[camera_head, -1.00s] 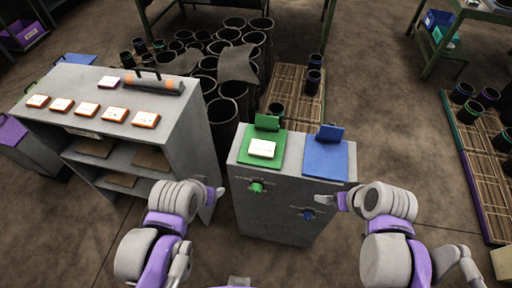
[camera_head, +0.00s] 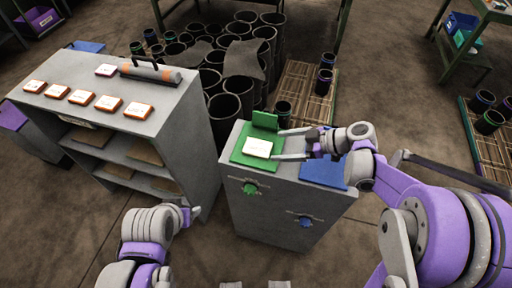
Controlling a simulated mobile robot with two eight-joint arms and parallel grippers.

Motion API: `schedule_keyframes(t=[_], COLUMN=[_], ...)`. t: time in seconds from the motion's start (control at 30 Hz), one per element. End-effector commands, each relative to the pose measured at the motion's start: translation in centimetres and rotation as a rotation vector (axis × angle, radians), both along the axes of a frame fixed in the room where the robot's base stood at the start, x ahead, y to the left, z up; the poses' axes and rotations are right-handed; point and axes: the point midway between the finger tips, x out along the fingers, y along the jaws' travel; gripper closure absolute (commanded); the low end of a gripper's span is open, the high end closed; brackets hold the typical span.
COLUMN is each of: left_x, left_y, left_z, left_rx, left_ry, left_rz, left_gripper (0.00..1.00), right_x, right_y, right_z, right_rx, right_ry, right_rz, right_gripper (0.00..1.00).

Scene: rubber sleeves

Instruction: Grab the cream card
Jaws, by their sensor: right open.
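A cream card (camera_head: 258,148) lies flat on the green pad (camera_head: 243,158) on top of the grey cabinet (camera_head: 260,200). My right gripper (camera_head: 277,145) reaches in from the right over the cabinet top. Its two fingers are apart and empty, one toward the far side and one toward the near side of the card's right edge. I cannot tell whether they touch the card. My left gripper (camera_head: 190,213) is low, in front of the left shelf unit and away from the card. Its jaws are too small to read.
A blue pad (camera_head: 325,174) lies right of the green one, partly under my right arm. The left shelf unit (camera_head: 180,115) bears several orange-edged cards (camera_head: 82,97) and a dark and orange cylinder (camera_head: 152,74). Black tubes (camera_head: 225,107) stand behind.

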Motion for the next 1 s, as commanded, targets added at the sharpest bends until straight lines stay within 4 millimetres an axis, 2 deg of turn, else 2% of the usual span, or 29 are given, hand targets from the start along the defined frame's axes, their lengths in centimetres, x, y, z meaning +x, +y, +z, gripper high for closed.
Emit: schedule_keyframes(t=[0.27, 0.5, 0.8, 0.87, 1.0], left_x=[0.1, 0.2, 0.2, 0.2, 0.2], left_y=[0.0, 0.0, 0.0, 0.0, 0.0], left_z=[0.2, 0.5, 0.5, 0.5, 0.5], left_rx=[0.0, 0.0, 0.0, 0.0, 0.0], left_ry=[-0.001, -0.004, -0.003, -0.003, -0.003], left_rz=[0.0, 0.0, 0.0, 0.0, 0.0], left_gripper=[0.36, 0.36, 0.36, 0.36, 0.36], right_x=[0.7, 1.6, 1.8, 1.8, 1.8], right_y=[2.1, 5.0, 5.5, 5.5, 5.5], right_z=[-1.2, -2.9, -3.3, -3.3, -3.3], right_rx=[-0.001, -0.002, -0.002, -0.002, -0.002], right_ry=[0.0, 0.001, 0.002, 0.002, 0.002], right_rz=[0.001, 0.0, -0.002, -0.002, -0.002], right_gripper=[0.0, 0.0, 0.0, 0.07, 0.32])
